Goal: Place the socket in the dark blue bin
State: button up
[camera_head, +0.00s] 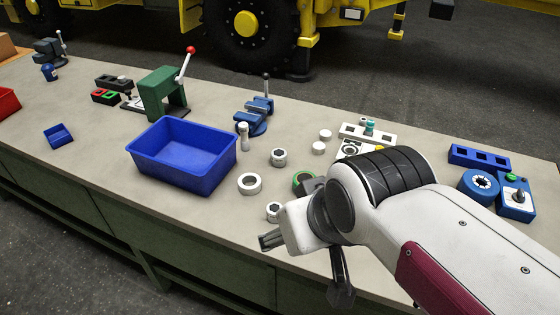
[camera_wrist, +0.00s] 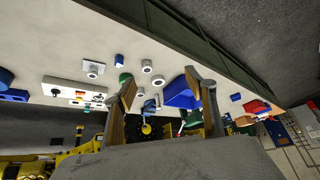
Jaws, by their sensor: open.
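The large dark blue bin (camera_head: 172,178) stands on the bench left of centre and looks empty. It also shows in the wrist view (camera_wrist: 178,95), partly behind a finger. Several small silver pieces lie right of it: a hex-like piece (camera_head: 279,157), a flat ring (camera_head: 249,184) and a round piece (camera_head: 273,212) by my gripper. I cannot tell which is the socket. In the wrist view, ring-like pieces (camera_wrist: 147,66) show between my fingers. My gripper (camera_head: 306,266) is open and empty over the bench's front edge; it also shows in the wrist view (camera_wrist: 160,88).
A green press with a red-knobbed lever (camera_head: 163,93) stands behind the bin, and a blue vise (camera_head: 254,117) to its right. A white panel (camera_head: 367,133) and blue parts (camera_head: 480,155) are at right.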

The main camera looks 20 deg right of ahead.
jog(key=w+a+r+t+y, duration=0.1)
jog(key=w+a+t, duration=0.15)
jog(key=w, duration=1.35)
jog(key=m+t+h, duration=0.2)
jog(key=m+h, duration=0.2)
jog(key=m, duration=0.1)
send_over(276, 155)
jog(key=s+a, duration=0.7)
jog(key=a, duration=0.3)
notch_tip(276, 155, down, 12)
jog(key=w+d+f+h, duration=0.1)
jog(key=d+f, duration=0.1)
jog(key=f, duration=0.1)
jog(key=w+d+f+m+g+h, duration=0.1)
jog(key=d+f, duration=0.1)
jog(key=f, duration=0.2)
jog(key=w+d+f+h, duration=0.1)
jog(key=d+f, duration=0.2)
jog(key=shift+f+m+h, duration=0.2)
jog(key=shift+m+h, duration=0.1)
jog(key=shift+d+f, duration=0.15)
jog(key=shift+f, duration=0.15)
jog(key=shift+x, duration=1.25)
jog(key=shift+s, duration=0.1)
